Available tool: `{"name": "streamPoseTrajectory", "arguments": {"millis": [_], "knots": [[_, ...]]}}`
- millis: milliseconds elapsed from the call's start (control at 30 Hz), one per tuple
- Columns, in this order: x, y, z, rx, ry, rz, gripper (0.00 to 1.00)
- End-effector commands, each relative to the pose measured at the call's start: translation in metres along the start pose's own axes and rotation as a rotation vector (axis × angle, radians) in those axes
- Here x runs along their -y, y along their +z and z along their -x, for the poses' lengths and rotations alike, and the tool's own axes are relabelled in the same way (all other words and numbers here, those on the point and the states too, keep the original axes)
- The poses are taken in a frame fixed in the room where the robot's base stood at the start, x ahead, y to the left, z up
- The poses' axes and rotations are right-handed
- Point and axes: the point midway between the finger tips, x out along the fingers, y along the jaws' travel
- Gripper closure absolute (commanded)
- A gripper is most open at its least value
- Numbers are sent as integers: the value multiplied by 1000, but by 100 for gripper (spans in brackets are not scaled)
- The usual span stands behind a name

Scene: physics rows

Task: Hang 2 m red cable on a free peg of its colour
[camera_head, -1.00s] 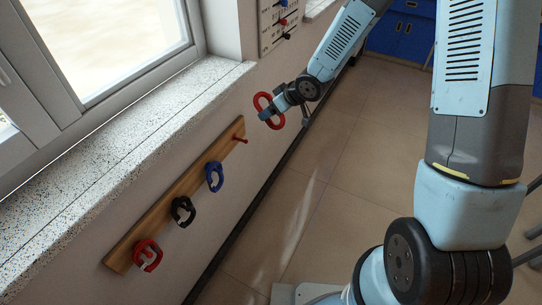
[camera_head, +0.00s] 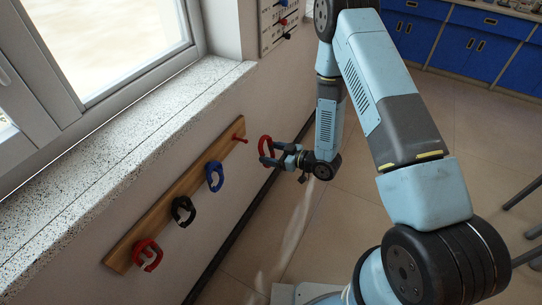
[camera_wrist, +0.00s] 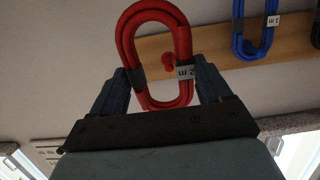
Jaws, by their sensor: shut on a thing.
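The red cable (camera_head: 265,147) is a coiled loop held in my gripper (camera_head: 275,155), to the right of the wooden rail (camera_head: 160,213). In the wrist view the red cable (camera_wrist: 126,42) stands up from between the fingers of my gripper (camera_wrist: 163,88), and a tag reading "2 M" shows on it. The bare red peg (camera_head: 241,139) is at the rail's far end. In the wrist view the red peg (camera_wrist: 168,59) shows through the loop's opening. I cannot tell the gap between loop and peg.
A blue cable (camera_head: 214,177), a black cable (camera_head: 183,211) and another red cable (camera_head: 147,255) hang on the rail. The speckled window sill (camera_head: 120,140) juts out above it. A labelled panel (camera_head: 279,22) is on the wall further back. Floor to the right is open.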

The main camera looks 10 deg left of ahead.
Motion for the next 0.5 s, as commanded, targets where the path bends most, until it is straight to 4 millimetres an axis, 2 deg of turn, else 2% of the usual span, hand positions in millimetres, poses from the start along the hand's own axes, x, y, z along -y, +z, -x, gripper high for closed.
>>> {"name": "streamPoseTrajectory", "arguments": {"millis": [200,500], "knots": [[6,7,5,-31,-3,1,54],[5,5,-5,-31,-2,2,54]]}}
